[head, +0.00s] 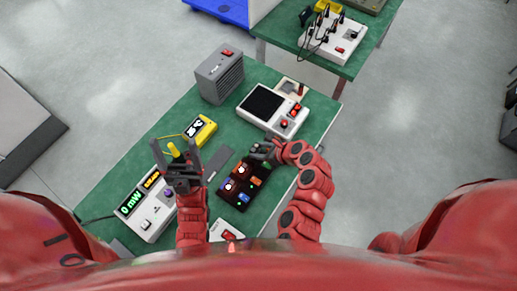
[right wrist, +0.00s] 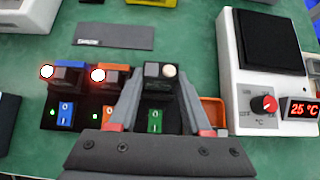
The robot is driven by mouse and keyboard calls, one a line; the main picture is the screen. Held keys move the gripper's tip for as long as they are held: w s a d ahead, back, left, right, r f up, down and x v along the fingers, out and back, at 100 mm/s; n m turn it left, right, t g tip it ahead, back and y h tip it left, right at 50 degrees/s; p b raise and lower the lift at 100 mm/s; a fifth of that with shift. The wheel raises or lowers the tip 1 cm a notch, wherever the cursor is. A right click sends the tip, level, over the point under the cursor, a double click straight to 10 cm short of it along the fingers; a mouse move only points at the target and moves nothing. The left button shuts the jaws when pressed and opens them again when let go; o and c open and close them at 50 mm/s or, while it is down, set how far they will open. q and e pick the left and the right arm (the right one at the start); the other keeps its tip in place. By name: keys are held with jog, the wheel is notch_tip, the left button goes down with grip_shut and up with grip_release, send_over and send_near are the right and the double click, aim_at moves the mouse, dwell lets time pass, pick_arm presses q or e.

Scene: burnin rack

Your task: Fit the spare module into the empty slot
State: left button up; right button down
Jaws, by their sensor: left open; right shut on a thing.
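The black rack (right wrist: 82,124) stands on the green table, and also shows in the head view (head: 238,203). It holds a blue-edged module (right wrist: 66,76) and an orange-edged module (right wrist: 113,77), both with glowing lamps. My right gripper (right wrist: 160,92) is shut on the spare module (right wrist: 153,70), a dark block with an unlit whitish lamp. It is in line with the other two, behind a green switch (right wrist: 155,121). Its underside is hidden, so I cannot tell whether it is seated. My left gripper (head: 177,152) is open, left of the rack, near a yellow object.
Right of the rack stands a white device with a red knob (right wrist: 269,105); an orange tray (right wrist: 213,112) lies between. A grey plate (right wrist: 115,37) lies behind. A white meter (head: 150,212), yellow device (head: 200,131) and grey box (head: 219,75) are also on the table.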

jog(key=shift+f+b, duration=1)
jog(key=shift+f, duration=0.7)
jog(key=shift+c, duration=1.3)
grip_release()
jog(key=p+v, duration=0.5)
jog(key=v, duration=1.2)
jog(key=shift+r, duration=0.15)
jog(key=shift+s+d, duration=0.1)
jog(key=shift+d, duration=0.15)
